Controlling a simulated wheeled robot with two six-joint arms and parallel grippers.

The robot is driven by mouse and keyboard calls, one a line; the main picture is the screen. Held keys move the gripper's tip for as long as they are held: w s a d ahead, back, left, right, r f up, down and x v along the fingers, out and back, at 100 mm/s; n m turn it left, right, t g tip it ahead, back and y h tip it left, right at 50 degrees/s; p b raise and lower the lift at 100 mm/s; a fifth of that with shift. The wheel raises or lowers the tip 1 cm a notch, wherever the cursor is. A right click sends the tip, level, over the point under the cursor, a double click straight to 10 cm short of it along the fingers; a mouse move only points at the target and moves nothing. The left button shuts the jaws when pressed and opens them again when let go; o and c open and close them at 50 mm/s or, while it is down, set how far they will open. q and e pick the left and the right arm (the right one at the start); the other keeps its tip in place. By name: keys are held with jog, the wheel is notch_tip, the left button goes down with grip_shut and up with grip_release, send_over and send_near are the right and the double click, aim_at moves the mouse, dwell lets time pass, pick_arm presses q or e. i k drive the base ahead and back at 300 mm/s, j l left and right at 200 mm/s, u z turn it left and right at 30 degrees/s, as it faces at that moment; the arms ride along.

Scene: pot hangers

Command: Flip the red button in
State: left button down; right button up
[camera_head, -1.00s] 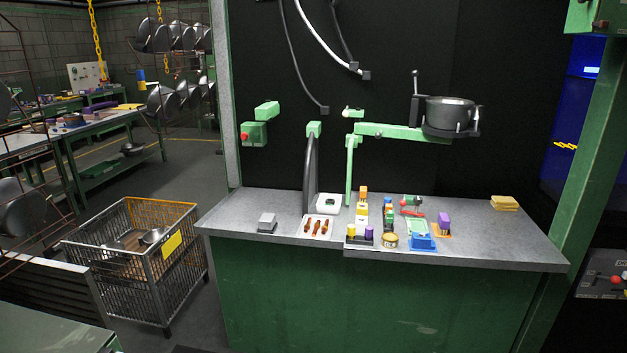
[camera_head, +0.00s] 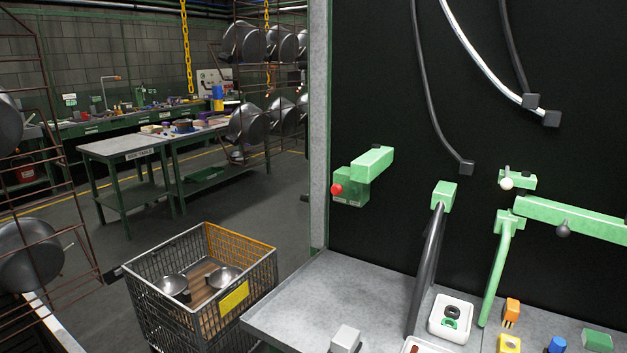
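A red button (camera_head: 337,189) sticks out from the left side of a green box (camera_head: 351,188) on the black wall panel, near the panel's left edge. A light green block (camera_head: 372,164) sits on the upper right of the box. Neither of my grippers shows in the head view, so I cannot tell what they hold or how far they are from the button.
A grey worktop (camera_head: 300,305) lies below the button, with a small grey block (camera_head: 345,338) and a white tray (camera_head: 451,317) on it. A wire basket (camera_head: 203,285) with pans stands left of it. Cables (camera_head: 431,90) hang on the panel.

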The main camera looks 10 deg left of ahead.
aim_at(336, 189)
jog(key=i+j+z, duration=0.4)
jog(key=i, duration=0.2)
jog(key=i+j+z, duration=0.35)
jog(key=i+j, duration=0.25)
